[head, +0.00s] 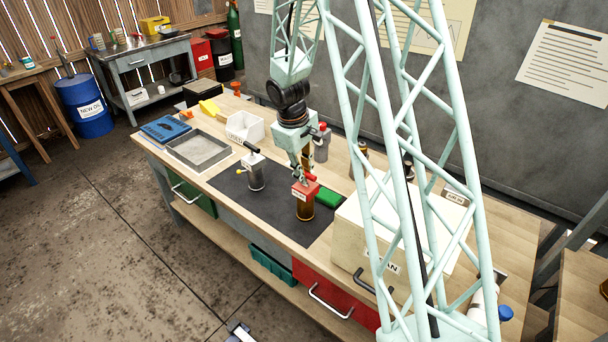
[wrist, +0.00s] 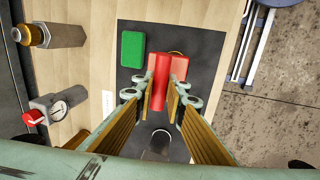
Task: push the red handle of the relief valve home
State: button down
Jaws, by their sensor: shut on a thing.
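The relief valve is a unit with a red, labelled head (head: 305,190) on an amber cylinder (head: 305,209), upright on the dark mat. Its red handle (wrist: 161,78) lies across the top of the red head (wrist: 182,66) in the wrist view. My gripper (wrist: 163,98) is shut on the handle, one finger on each side. In the head view my gripper (head: 304,178) comes down from above onto the valve and partly hides the handle. How far in the handle sits I cannot tell.
A cream box (head: 355,235) stands further right. A grey tray (head: 198,150) and white bin (head: 245,126) are at left.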

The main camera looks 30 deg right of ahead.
jog(key=shift+s+f, duration=0.1)
jog(key=shift+f, duration=0.15)
jog(key=c, duration=2.6)
grip_release()
jog(key=shift+c, duration=0.2)
jog(key=shift+r, duration=0.3)
notch_tip(320, 180, up, 11)
jog(key=a, duration=0.2)
jog(key=shift+s, duration=0.35)
jog(key=shift+a+r, duration=0.1)
jog(key=shift+r, duration=0.05)
